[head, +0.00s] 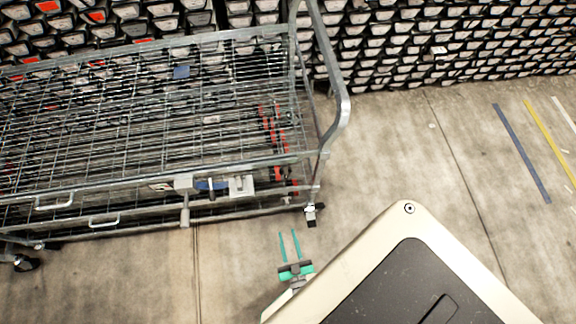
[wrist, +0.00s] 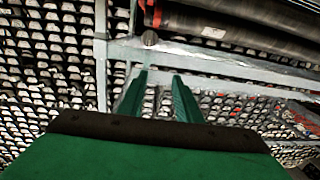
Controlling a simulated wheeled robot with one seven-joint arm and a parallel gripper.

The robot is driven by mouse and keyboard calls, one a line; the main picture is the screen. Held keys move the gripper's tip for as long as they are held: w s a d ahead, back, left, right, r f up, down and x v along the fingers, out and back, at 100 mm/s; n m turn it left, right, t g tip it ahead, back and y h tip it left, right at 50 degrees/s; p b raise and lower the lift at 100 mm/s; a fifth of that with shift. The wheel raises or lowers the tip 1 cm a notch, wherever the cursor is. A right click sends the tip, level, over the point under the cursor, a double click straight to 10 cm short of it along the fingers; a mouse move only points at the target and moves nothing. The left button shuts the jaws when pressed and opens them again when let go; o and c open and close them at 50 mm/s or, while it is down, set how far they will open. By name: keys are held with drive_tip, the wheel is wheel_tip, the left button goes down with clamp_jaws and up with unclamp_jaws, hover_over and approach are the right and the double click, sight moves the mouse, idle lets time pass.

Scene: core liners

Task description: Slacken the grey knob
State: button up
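A fitting on the front rail of the wire trolley has grey blocks, a blue part and a dark lever. A grey knob-like piece (head: 185,215) hangs below its left end; I cannot tell for sure that it is the grey knob. In the wrist view a small round grey end (wrist: 150,38) shows by a metal bar, and I cannot tell what it belongs to. My gripper (head: 289,244) is open and empty, its two green fingers apart. It is to the right of the fitting and apart from it. The fingers also show in the wrist view (wrist: 158,95).
The wire trolley (head: 110,178) fills the left, with an upright tube frame at its right end and a caster below. Red items lie inside it. Racks of core liners (head: 430,45) line the back wall. The concrete floor (head: 400,140) to the right is clear, with painted stripes.

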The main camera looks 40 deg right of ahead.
sight(287, 203)
drive_tip(key=shift+m+h, duration=0.5)
drive_tip(key=shift+h, duration=0.1)
drive_tip(key=w+d+f, duration=0.1)
drive_tip(key=w+d, duration=0.1)
drive_tip(key=w, duration=0.1)
drive_tip(key=w+d+f, duration=0.1)
drive_tip(key=w+d, duration=0.2)
drive_tip(key=w+d+f, duration=0.1)
drive_tip(key=w+d, duration=0.2)
drive_tip(key=w, duration=0.1)
drive_tip(key=shift+d+f, duration=0.15)
drive_tip(key=shift+d, duration=0.05)
drive_tip(key=shift+w, duration=0.1)
clamp_jaws()
